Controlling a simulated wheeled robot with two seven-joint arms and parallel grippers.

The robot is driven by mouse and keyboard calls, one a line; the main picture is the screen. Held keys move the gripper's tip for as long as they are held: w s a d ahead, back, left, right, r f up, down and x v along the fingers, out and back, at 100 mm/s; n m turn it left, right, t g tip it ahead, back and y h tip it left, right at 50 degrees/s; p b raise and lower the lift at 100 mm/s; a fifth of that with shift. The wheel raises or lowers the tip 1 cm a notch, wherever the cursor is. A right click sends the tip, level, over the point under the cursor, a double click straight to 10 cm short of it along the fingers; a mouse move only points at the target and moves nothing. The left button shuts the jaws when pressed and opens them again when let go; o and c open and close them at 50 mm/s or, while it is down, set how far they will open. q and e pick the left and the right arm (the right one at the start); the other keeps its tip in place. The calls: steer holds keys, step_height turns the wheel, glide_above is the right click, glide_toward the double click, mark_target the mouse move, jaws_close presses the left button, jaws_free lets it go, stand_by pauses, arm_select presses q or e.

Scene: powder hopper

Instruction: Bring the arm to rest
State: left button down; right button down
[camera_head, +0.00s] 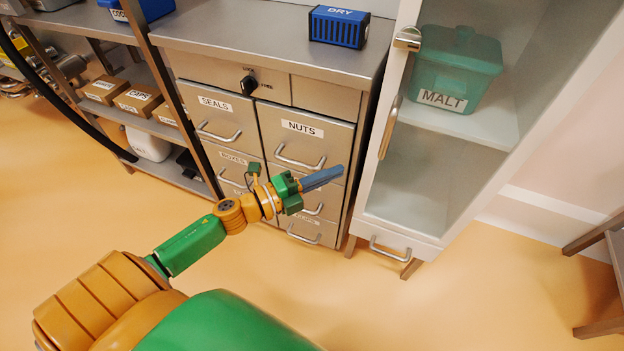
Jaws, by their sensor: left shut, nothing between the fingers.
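My left arm comes in from the lower left, orange and green. Its left gripper (321,178) is shut, with its blue-grey fingers together and nothing between them. In the picture it lies in front of the grey drawer cabinet, over the drawers below the one labelled NUTS (301,142). I cannot tell the exact gap between the fingers and the cabinet front. My right gripper is not in view.
The drawer cabinet (250,34) has a blue DRY box (339,27) on top. A white glass-door cabinet (403,232) holding a green MALT container (456,68) stands to the right. Shelves (88,26) with small boxes (138,101) stand left.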

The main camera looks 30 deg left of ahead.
arm_select(q)
steer(key=s+a+f+n+g+y, duration=0.1)
steer(key=s+a+f+n+y, duration=0.1)
steer(key=a+f+n+y, duration=0.45)
steer(key=s+a+f+n+y, duration=0.1)
steer(key=s+a+f+n, duration=0.25)
steer(key=f, duration=0.55)
steer(key=s+d+f+n+g+y, duration=0.1)
steer(key=s+f+n+g, duration=0.3)
steer(key=s+f, duration=0.4)
steer(key=s+d+f+n+g+y, duration=0.1)
steer(key=s+f+n+g+y, duration=0.25)
steer(key=f, duration=0.75)
steer(key=s+d+f+n+g+h, duration=0.1)
steer(key=s+d+f+n+g, duration=0.15)
steer(key=s, duration=0.55)
steer(key=s+d+f+n+g+h, duration=0.1)
steer(key=s+d+f+n+g, duration=0.2)
steer(key=s, duration=0.4)
step_height(320, 180, up, 16)
steer(key=s+d+m+p, duration=0.1)
steer(key=s+p, duration=0.1)
steer(key=p, duration=1.5)
steer(key=shift+s+d+r, duration=0.15)
steer(key=shift+d, duration=0.05)
